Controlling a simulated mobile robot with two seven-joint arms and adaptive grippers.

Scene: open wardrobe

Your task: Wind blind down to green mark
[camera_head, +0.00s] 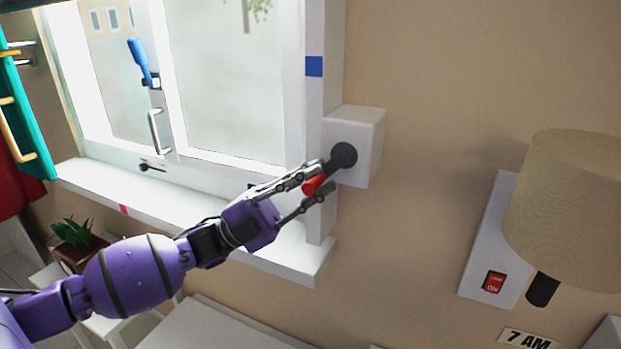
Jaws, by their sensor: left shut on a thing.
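The winder is a white box (369,142) on the wall at the right edge of the window. It has a round black hub (345,154) and a crank with a red handle (313,185). The crank points down and left from the hub. My left gripper (325,179) comes in from the lower left and is shut on the red handle, its fingers on either side. A blue mark (314,66) is on the right window frame above the box. No blind and no green mark can be made out in this view. My right gripper is out of view.
The white window sill (290,252) runs below the window, with a pink mark (123,210) on its edge. A potted plant (73,235) stands at lower left. A lamp (566,205) and a red switch (493,282) are at right. The wall between is clear.

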